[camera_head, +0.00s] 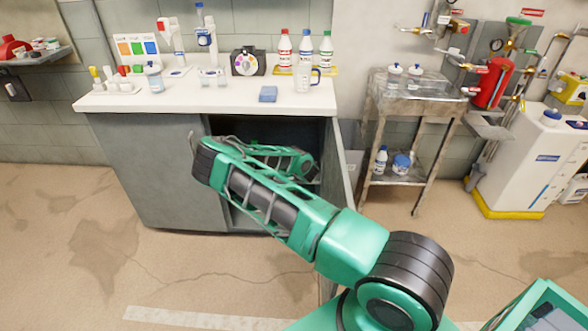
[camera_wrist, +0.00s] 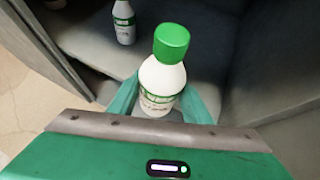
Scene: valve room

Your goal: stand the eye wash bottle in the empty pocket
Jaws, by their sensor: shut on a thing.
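A white bottle with a green cap and a green-edged label, which I take as the eye wash bottle (camera_wrist: 160,80), stands between the fingers of my gripper (camera_wrist: 160,108) in the wrist view. The fingers are shut on its body from both sides. A grey shelf surface lies beneath and behind it; I cannot tell whether its base touches. In the head view my arm reaches into the open cabinet (camera_head: 225,125) under the counter, and the gripper and held bottle are hidden there. I cannot make out the empty pocket in either view.
Another white bottle (camera_wrist: 124,24) stands deeper on the shelf. The white counter (camera_head: 215,102) above holds several things, including red-, blue- and green-capped bottles. The open cabinet door (camera_head: 341,165) stands right of my arm. A metal cart (camera_head: 390,100) is farther right.

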